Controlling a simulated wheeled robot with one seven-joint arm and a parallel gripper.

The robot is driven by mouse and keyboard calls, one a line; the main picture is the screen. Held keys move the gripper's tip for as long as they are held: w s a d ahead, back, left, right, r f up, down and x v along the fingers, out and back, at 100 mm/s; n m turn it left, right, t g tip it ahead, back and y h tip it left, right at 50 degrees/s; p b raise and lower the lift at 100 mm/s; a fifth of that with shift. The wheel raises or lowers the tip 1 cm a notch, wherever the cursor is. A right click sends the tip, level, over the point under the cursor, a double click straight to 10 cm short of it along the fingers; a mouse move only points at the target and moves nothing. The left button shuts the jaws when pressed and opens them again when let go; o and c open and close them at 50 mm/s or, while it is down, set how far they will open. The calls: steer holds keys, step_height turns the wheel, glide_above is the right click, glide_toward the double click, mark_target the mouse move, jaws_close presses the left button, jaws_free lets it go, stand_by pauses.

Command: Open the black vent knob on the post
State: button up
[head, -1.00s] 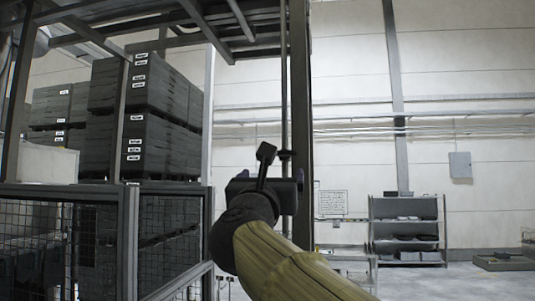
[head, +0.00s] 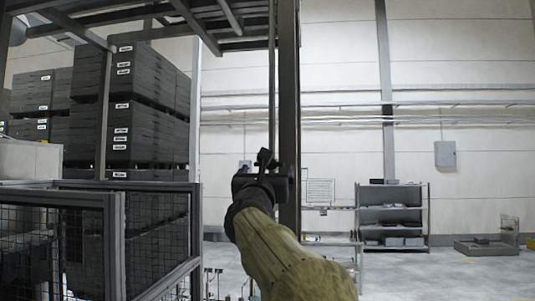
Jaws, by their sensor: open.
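The grey upright post (head: 289,110) stands near the middle of the head view, with a thin vertical pipe (head: 271,90) just left of it. A small dark fitting (head: 273,163) shows on the pipe at about my gripper's height; it may be the black vent knob, but it is partly hidden. My gripper (head: 264,181) is in front of the pipe and the post, seen from behind. It is open. My wrist hides its fingertips, so I cannot tell whether they touch the fitting. A short black piece sticks up above the gripper, overlapping the fitting.
A mesh fence (head: 114,240) stands at the left, with stacked dark crates (head: 150,125) behind it. A grey shelf rack (head: 393,215) and a low tray (head: 486,247) stand at the right by the wall. Open floor lies at lower right.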

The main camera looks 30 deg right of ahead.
steer(key=p+x, duration=0.2)
steer(key=x, duration=0.2)
steer(key=shift+r, duration=0.15)
steer(key=shift+w+d+p, duration=0.35)
steer(key=shift+w+d, duration=0.05)
steer(key=shift+w, duration=0.15)
steer(key=c, duration=1)
